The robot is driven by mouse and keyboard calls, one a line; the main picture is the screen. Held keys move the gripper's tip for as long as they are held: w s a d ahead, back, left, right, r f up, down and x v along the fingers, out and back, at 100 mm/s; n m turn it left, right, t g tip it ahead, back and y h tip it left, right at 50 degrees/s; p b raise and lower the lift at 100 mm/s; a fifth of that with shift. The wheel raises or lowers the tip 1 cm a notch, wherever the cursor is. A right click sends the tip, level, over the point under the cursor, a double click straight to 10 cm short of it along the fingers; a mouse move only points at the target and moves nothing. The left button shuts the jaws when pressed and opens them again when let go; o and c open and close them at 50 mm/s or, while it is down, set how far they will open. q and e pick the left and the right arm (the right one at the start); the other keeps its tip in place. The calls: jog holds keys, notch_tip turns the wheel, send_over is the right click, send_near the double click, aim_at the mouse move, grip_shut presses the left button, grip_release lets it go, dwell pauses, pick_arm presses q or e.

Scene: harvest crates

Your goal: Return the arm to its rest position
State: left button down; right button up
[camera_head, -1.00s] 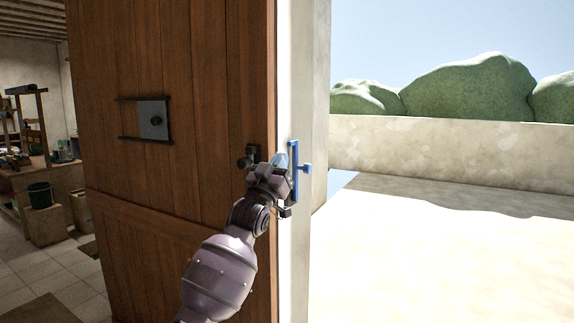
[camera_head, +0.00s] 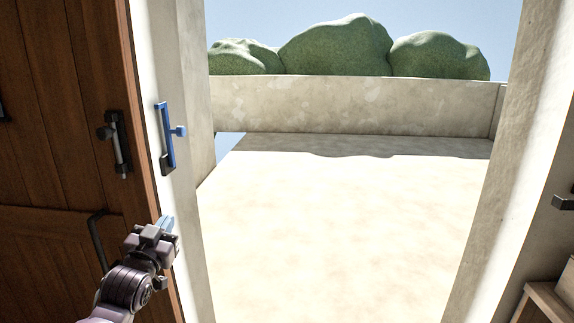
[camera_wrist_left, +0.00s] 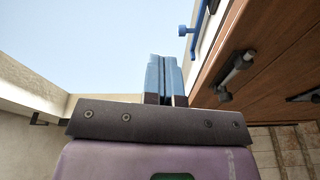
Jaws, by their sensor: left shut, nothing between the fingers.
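My left gripper (camera_head: 166,226) is at the lower left of the head view, in front of the brown door's edge and below the blue handle. Its pale blue fingers are shut with nothing between them. The left wrist view shows the same two fingers (camera_wrist_left: 165,78) together against the sky. My left arm comes in from the bottom left and touches nothing that I can make out. My right gripper is not in view.
The wooden door (camera_head: 60,160) stands at the left, with a dark handle (camera_head: 119,142). A blue handle (camera_head: 167,138) is on the pale frame beside it. The doorway opens onto bare, clear ground (camera_head: 330,220) before a low wall (camera_head: 350,105). A wooden piece (camera_head: 550,300) is at the lower right.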

pick_arm(q)
jog(key=s+f+n+g+y, duration=0.2)
jog(key=s+f+g, duration=0.6)
jog(key=s+f, duration=2.5)
jog(key=shift+a+n, duration=0.25)
jog(key=shift+n, duration=0.05)
jog(key=shift+f, duration=0.1)
